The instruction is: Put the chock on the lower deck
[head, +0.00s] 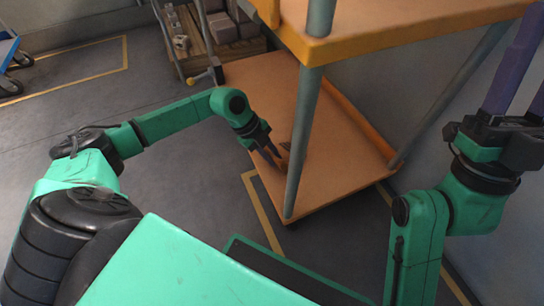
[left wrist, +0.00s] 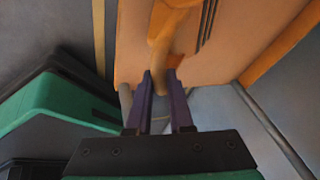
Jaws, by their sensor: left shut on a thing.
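The lower deck (head: 348,158) is the orange shelf of a cart, below the raised upper deck. My left gripper (head: 274,152) is over the lower deck's near left part, beside the cart's front grey post. In the left wrist view its purple fingers (left wrist: 160,82) are closed around a tan, curved piece, which I take for the chock (left wrist: 163,48). The chock is small and brown in the head view (head: 281,163); I cannot tell whether it touches the deck. My right gripper (head: 524,75) is at the right edge, its fingers apart and pointing up, tips partly cut off.
The upper deck (head: 400,25) overhangs the lower one, and the grey front post (head: 303,140) stands close to my left gripper. Dark slots (left wrist: 207,25) mark the deck. A wooden pallet with boxes (head: 225,30) stands behind left.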

